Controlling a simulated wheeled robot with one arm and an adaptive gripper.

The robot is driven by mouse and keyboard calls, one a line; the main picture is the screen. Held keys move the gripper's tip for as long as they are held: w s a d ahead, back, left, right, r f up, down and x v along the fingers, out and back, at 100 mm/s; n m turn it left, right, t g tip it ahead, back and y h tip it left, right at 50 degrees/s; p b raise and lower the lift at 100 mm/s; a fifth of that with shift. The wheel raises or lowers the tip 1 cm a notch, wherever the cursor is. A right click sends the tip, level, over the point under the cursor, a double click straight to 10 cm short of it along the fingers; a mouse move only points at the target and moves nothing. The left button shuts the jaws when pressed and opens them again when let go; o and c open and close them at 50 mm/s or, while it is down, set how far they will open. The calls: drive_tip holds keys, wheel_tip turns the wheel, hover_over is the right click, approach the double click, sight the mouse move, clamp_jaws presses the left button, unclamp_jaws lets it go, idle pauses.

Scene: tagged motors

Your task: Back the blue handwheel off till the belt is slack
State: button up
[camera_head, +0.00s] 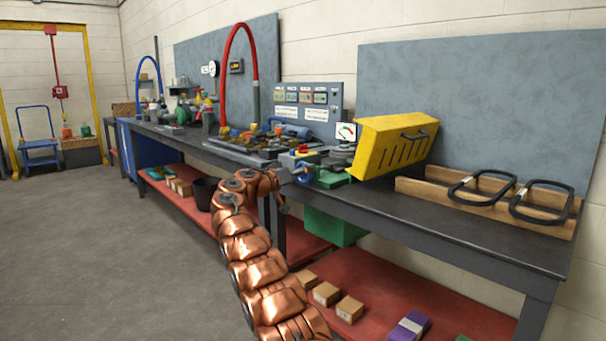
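The blue handwheel (304,174) is at the front edge of the near bench, left of a green block (332,179). My copper-coloured arm rises from the bottom of the view and bends right at the bench edge. My gripper (280,196) is at its end, just left of the handwheel. It is small and dark here; I cannot tell whether its fingers are open or whether they touch the wheel. A yellow slotted guard (388,147) stands tilted right of the wheel. No fitted belt can be made out. A dial gauge (345,132) with a coloured scale stands behind.
Two black loops (483,188) lie in a wooden tray (430,190) at the right. A red hose (224,75) arches over the bench behind, near a labelled panel (308,97). Boxes (349,309) sit on the red lower shelf (385,318). The floor (90,250) at left is clear.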

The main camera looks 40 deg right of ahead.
drive_tip(key=shift+a, duration=0.1)
drive_tip(key=a, duration=1.1)
drive_tip(key=shift+a, duration=0.4)
drive_tip(key=shift+w+r, duration=0.1)
drive_tip(key=s+a+r+n+g+y+p, duration=0.1)
drive_tip(key=s+a+r+n+y+p, duration=0.2)
drive_tip(key=s+r+p, duration=0.5)
drive_tip(key=s+a+r+n+g+y+p, duration=0.15)
drive_tip(key=s+a+r+y+p, duration=0.35)
drive_tip(key=s+p, duration=0.6)
drive_tip(key=s+a+r+n+t+y+p, duration=0.1)
drive_tip(key=s+a+n+y+p, duration=0.7)
drive_tip(key=s+a+p, duration=1.1)
drive_tip(key=s+a+y, duration=0.2)
drive_tip(key=s+a, duration=0.9)
drive_tip(key=a, duration=0.2)
drive_tip(key=shift+s+r, duration=0.35)
drive_tip(key=shift+r, duration=0.05)
